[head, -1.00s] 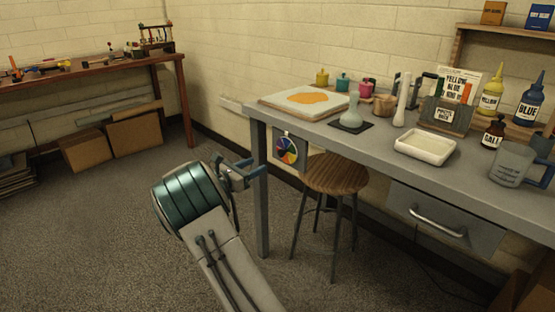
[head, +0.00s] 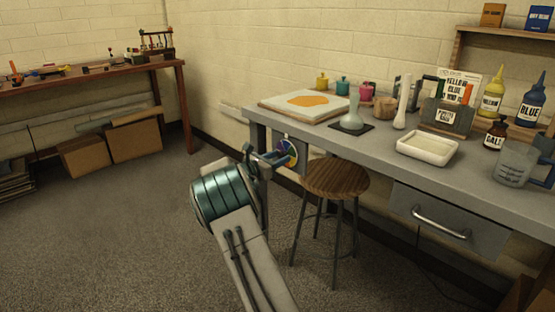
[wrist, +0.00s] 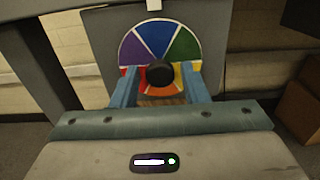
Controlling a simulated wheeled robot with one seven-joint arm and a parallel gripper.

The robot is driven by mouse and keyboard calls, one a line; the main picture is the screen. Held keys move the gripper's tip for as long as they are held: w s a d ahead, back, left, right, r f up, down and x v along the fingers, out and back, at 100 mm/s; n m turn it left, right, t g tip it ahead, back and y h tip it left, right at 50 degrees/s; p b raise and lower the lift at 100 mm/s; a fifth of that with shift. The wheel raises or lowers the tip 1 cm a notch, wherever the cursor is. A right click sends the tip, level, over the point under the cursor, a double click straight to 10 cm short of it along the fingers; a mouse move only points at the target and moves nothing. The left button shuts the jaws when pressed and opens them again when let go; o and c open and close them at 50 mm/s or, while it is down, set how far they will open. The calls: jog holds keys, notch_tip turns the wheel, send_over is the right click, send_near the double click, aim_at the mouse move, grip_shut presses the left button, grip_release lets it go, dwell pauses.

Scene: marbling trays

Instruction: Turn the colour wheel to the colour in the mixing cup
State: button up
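The colour wheel (head: 288,152) is mounted on a panel under the near left end of the workbench.
A wooden stool (head: 336,179) stands right of my gripper. The grey workbench (head: 470,170) holds a white tray (head: 427,149), bottles and small pots. Another bench (head: 90,75) and cardboard boxes (head: 135,138) are at left. The floor between is clear.

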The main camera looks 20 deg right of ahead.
jog(key=c, duration=0.7)
jog(key=shift+o, duration=0.2)
jog(key=shift+f+m, duration=0.1)
jog(key=shift+m, duration=0.2)
jog(key=shift+m+b, duration=4.5)
jog(key=shift+m, duration=1.2)
jog(key=o, duration=1)
